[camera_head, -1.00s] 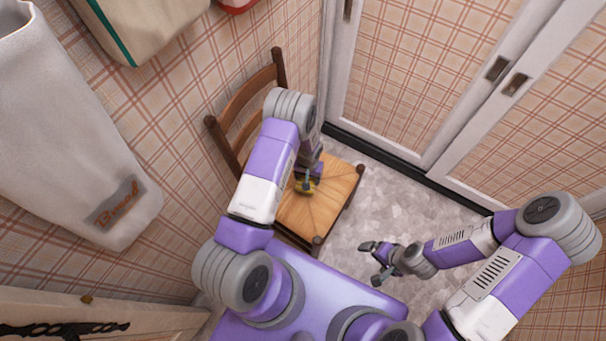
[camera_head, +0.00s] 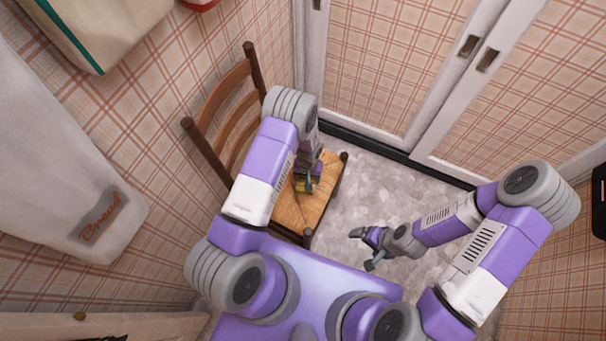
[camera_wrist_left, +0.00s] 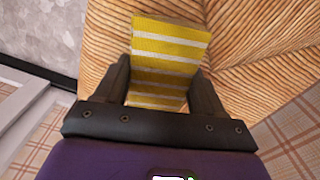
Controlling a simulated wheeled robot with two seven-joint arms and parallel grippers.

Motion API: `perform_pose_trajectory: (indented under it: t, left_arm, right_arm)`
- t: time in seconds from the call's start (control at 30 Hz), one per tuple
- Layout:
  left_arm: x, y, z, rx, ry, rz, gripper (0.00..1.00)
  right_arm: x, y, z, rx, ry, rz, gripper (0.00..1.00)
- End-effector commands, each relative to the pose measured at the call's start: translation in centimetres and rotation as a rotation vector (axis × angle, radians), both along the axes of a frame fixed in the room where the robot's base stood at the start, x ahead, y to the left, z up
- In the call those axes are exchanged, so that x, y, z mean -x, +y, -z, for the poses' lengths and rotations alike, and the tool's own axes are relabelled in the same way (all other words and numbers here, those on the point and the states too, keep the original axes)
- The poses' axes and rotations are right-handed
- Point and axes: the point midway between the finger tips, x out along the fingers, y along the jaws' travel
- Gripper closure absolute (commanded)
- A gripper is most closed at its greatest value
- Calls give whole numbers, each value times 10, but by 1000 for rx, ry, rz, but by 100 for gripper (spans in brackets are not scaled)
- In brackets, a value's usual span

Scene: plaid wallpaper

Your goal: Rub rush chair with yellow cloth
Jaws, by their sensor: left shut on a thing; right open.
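The rush chair (camera_head: 296,212) stands against the plaid wall, with a brown ladder back and a woven seat. The seat also fills much of the left wrist view (camera_wrist_left: 255,65). The yellow cloth (camera_wrist_left: 168,50), with white stripes, sits between the fingers of my left gripper (camera_wrist_left: 163,85), which is shut on it. I cannot tell whether the cloth touches the seat. My right gripper (camera_head: 364,248) is open and empty, right of the chair above the floor.
White-framed plaid doors (camera_head: 400,65) stand behind the chair. A white cloth bag marked Bread (camera_head: 70,165) and a beige bag with a green stripe (camera_head: 100,25) hang at the left. The grey floor (camera_head: 375,190) right of the chair is clear.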

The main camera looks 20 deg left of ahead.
Motion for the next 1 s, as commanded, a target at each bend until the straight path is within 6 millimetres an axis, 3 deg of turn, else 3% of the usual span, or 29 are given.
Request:
perform_pose_trajectory:
  t: [0.2,0.43,1.0]
  left_arm:
    - [1,-19,-1,0,-1,1,61]
    - [1,-20,1,-2,-3,-2,61]
    - [-1,22,7,-6,1,-3,61]
  right_arm:
    - [0,0,0,0,0,0,5]
    - [0,0,0,0,0,0,5]
    - [0,0,0,0,0,0,5]
